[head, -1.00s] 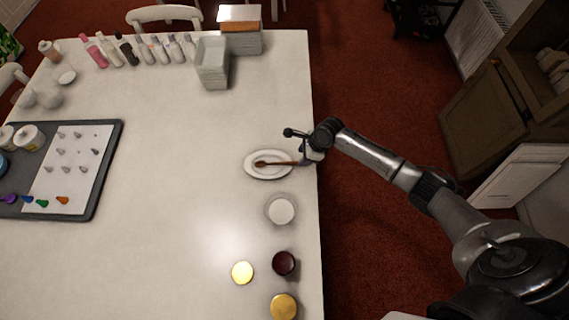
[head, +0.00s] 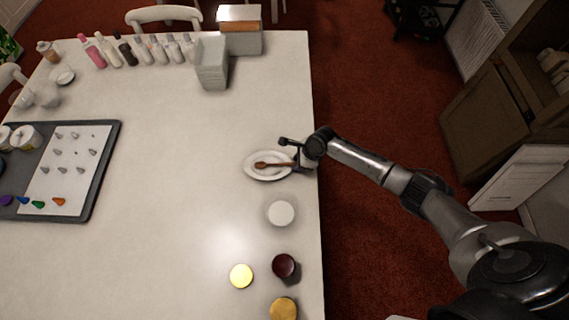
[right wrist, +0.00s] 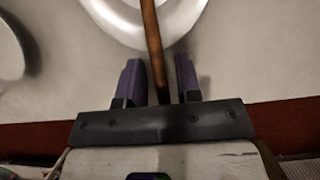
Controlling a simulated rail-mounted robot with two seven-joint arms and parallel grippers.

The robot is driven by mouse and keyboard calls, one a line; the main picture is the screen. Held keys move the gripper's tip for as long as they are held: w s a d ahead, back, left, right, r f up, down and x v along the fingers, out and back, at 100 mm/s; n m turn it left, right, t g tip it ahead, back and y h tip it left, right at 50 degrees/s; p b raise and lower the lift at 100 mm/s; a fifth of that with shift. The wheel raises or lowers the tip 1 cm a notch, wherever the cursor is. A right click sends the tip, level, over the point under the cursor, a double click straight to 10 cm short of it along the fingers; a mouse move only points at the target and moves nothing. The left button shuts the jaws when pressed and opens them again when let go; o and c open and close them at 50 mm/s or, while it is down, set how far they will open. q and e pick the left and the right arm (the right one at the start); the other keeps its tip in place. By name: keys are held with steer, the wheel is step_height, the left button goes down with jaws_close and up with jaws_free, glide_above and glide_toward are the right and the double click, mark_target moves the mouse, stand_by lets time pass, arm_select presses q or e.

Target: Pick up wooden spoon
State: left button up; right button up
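The wooden spoon (head: 270,165) lies across a white oval plate (head: 254,175) near the table's right edge, its handle pointing right. In the right wrist view the spoon's brown handle (right wrist: 153,45) runs down from the plate (right wrist: 115,25) between the two purple fingers. My right gripper (head: 293,157) is at the handle end, beside the plate. In the right wrist view the right gripper (right wrist: 160,75) is open, its fingers on either side of the handle with a gap on both sides. My left gripper is not in view.
A white round dish (head: 281,213) stands just in front of the plate. A grey tray (head: 107,150) with piping tips lies at left. The table's middle is clear.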

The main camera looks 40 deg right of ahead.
jaws_close()
steer(key=shift+r, duration=0.1)
steer(key=shift+r, duration=0.55)
step_height(320, 180, up, 3)
steer(key=shift+f+p, duration=0.1)
steer(key=shift+p, duration=0.7)
steer(key=s+d+r+p, duration=0.3)
steer(key=s+d+r, duration=0.2)
steer(key=s, duration=0.5)
step_height(320, 180, up, 2)
steer(key=shift+s, duration=0.25)
